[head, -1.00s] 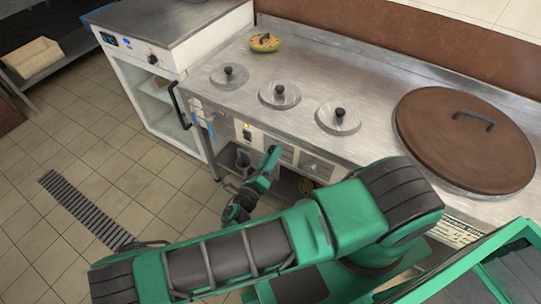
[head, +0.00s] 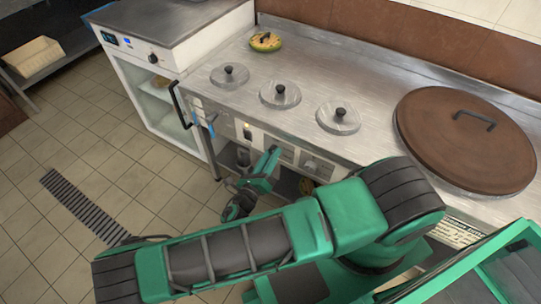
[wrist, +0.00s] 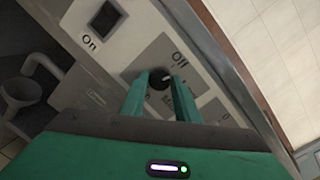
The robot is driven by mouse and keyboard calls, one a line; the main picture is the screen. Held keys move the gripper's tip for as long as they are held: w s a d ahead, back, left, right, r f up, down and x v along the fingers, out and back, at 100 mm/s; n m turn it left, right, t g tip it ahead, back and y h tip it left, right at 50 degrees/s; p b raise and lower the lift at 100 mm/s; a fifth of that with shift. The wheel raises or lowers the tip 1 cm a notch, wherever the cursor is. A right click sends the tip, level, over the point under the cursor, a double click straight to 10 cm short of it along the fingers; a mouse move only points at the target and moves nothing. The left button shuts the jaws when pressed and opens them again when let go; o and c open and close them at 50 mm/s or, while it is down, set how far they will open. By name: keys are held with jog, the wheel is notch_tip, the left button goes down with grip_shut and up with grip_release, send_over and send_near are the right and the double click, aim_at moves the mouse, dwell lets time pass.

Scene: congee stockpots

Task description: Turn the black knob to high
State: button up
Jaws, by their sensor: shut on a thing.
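The black knob (wrist: 157,80) sits on a pale panel (wrist: 206,85) on the stove's front, in the upper middle of the wrist view. A small white mark shows on its right side. The word Off (wrist: 180,59) is printed just above and right of it. My gripper (wrist: 158,90) has one green finger on each side of the knob and is shut on it. In the head view my gripper (head: 271,160) reaches the front panel, and the knob there is hidden behind it.
A black switch (wrist: 106,18) marked On is left of the knob. The steel counter (head: 215,95) above holds several lidded pots and a big brown lid (head: 465,150). A white cabinet (head: 160,85) stands left. A grey pipe (wrist: 40,65) shows below the panel.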

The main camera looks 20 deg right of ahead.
jog(key=m, duration=0.8)
jog(key=shift+w+a+f+m+h, duration=0.1)
jog(key=shift+a+f+m+h, duration=0.2)
jog(key=shift+a+f+m, duration=0.1)
jog(key=m, duration=0.4)
jog(key=shift+w+m+g+h, duration=0.1)
jog(key=shift+m+g+h, duration=0.2)
jog(key=shift+m+h, duration=0.1)
jog(key=m, duration=0.4)
jog(key=shift+w+r+g, duration=0.1)
jog(key=shift+g, duration=0.2)
jog(key=m, duration=0.5)
jog(key=shift+r+h, duration=0.1)
jog(key=shift+h, duration=0.3)
jog(key=m, duration=0.4)
jog(key=shift+d+r+g, duration=0.1)
jog(key=shift+g, duration=0.3)
jog(key=m, duration=0.4)
jog(key=shift+m+g, duration=0.3)
jog(key=shift+g, duration=0.1)
jog(key=shift+m, duration=1.7)
